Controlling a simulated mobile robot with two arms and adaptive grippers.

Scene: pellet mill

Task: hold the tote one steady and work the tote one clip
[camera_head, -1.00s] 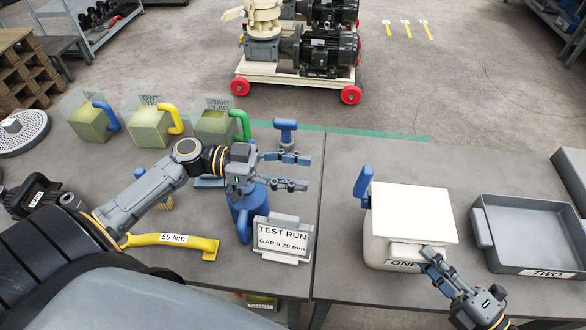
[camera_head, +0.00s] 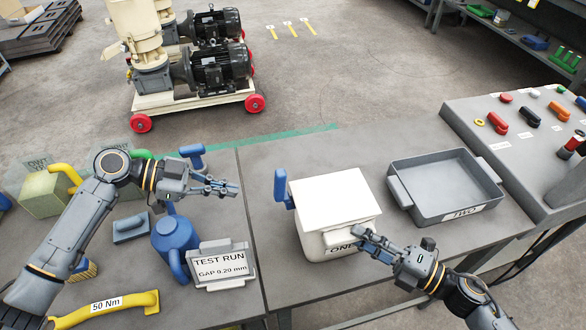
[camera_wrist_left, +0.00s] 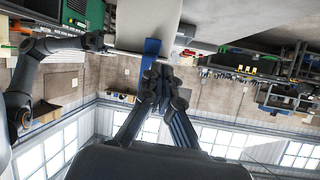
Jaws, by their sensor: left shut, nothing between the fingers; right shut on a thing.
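Tote one (camera_head: 335,196) is a cream box with a flat lid and a "ONE" label, standing on the bench. Its blue clip (camera_head: 280,187) stands upright at the left side. My right gripper (camera_head: 364,243) is shut on the tote's front handle (camera_head: 345,243). My left gripper (camera_head: 233,190) is shut and empty, left of the clip and apart from it. In the left wrist view the left fingers (camera_wrist_left: 160,76) are together, with a blue part (camera_wrist_left: 152,47) just beyond them. I cannot tell whether that part is the clip.
A grey tray (camera_head: 445,190) marked "TWO" stands right of tote one, beside a control panel (camera_head: 520,120). A blue can (camera_head: 175,240) and a "TEST RUN" sign (camera_head: 220,262) stand below my left gripper. A blue-handled tool (camera_head: 193,153) is behind it.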

